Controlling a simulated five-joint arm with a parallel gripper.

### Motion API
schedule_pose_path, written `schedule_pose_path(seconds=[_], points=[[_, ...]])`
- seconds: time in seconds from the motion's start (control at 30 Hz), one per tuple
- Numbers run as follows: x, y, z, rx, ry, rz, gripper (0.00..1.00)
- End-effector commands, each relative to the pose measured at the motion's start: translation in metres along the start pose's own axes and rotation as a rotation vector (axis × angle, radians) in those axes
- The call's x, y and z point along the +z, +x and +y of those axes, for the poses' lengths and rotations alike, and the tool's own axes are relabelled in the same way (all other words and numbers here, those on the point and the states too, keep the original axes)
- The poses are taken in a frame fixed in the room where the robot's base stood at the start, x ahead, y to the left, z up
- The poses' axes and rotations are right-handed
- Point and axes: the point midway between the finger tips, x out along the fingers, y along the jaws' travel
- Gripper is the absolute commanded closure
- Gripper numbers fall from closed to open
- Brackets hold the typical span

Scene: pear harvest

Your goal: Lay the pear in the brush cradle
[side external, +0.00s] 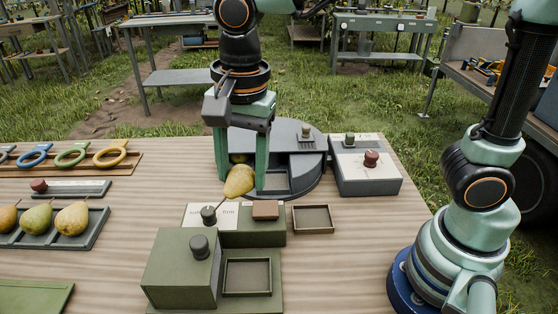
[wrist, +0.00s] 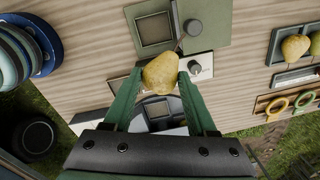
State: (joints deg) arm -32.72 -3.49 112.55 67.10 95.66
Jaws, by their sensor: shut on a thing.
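A yellow pear (side external: 239,181) is between the two green fingers of my gripper (side external: 241,186), which is shut on it. The pear also shows in the wrist view (wrist: 161,72), across the fingertips. My gripper holds it over the front left part of a round dark grey station (side external: 306,155). Another yellowish patch shows between the fingers behind the pear; I cannot tell what it is. I cannot clearly make out the brush cradle; the fingers and pear hide part of the round station. Whether the pear touches anything beneath is unclear.
A green box with a dark knob (side external: 199,246) and a small square tray (side external: 313,219) stand in front. A grey box with a red knob (side external: 371,158) is on the right. A tray of pears (side external: 92,238) and a rack of coloured rings (side external: 129,165) are on the left.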

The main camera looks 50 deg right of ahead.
Motion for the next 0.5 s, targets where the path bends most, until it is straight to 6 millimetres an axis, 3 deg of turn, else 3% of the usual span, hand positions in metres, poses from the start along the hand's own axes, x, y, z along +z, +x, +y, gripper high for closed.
schedule_pose_path(seconds=[0.1,0.23,0.5], points=[[0.013,0.002,0.007,-0.001,-0.049,-0.003,0.98],[0.016,0.017,0.011,0.004,-0.061,-0.003,0.98],[0.015,0.081,0.016,0.008,-0.058,-0.002,0.98]])
